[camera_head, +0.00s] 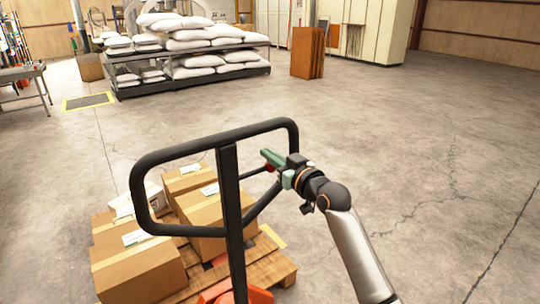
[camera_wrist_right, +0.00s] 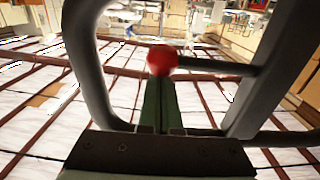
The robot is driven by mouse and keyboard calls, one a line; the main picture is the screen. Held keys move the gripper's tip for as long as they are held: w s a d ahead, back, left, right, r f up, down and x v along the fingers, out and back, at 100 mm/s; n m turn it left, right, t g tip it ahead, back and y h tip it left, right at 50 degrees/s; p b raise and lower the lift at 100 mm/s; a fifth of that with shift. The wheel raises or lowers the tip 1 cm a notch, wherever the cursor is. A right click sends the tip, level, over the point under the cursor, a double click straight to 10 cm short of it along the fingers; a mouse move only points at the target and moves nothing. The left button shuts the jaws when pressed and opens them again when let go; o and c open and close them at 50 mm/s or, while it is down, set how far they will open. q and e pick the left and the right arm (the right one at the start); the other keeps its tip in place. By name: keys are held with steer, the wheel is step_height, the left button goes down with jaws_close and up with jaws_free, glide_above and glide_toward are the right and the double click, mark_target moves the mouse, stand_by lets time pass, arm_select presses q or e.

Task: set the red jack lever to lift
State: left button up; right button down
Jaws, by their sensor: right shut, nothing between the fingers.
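The red jack lever knob (camera_wrist_right: 162,60) sits on a dark rod inside the black handle loop in the right wrist view. In the head view only a bit of the red knob (camera_head: 270,168) shows beside my gripper. My right gripper (camera_wrist_right: 158,90) is shut and empty, its green fingertips at the knob; I cannot tell whether they touch it. In the head view the right gripper (camera_head: 270,157) is at the right side of the pallet jack's black handle (camera_head: 215,134). My left gripper is not in view.
Cardboard boxes (camera_head: 140,268) lie on a wooden pallet (camera_head: 270,262) behind the handle. The jack's orange base (camera_head: 258,295) is below. A rack of white sacks (camera_head: 200,62) stands at the back left. The concrete floor on the right is clear.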

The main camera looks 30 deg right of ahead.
stand_by(0.3)
steer(key=shift+f+b, duration=0.85)
steer(key=shift+f, duration=0.45)
steer(key=shift+r+p, duration=1.85)
steer(key=shift+p, duration=0.1)
steer(key=s+d+p, duration=0.1)
steer(key=s+p, duration=0.1)
steer(key=s, duration=1.1)
steer(key=s+a+f+g, duration=0.2)
steer(key=a+f, duration=0.1)
steer(key=f, duration=0.7)
steer(key=s+a+f+g, duration=0.2)
steer(key=s+a+f, duration=0.1)
steer(key=f, duration=0.7)
steer(key=s+a+f+n+g+y, duration=0.1)
steer(key=s+a+f+g, duration=0.3)
steer(key=s+a+f, duration=0.8)
step_height(320, 180, down, 4)
steer(key=shift+s+f+g, duration=0.1)
steer(key=shift+s+g, duration=0.3)
steer(key=shift+s, duration=0.65)
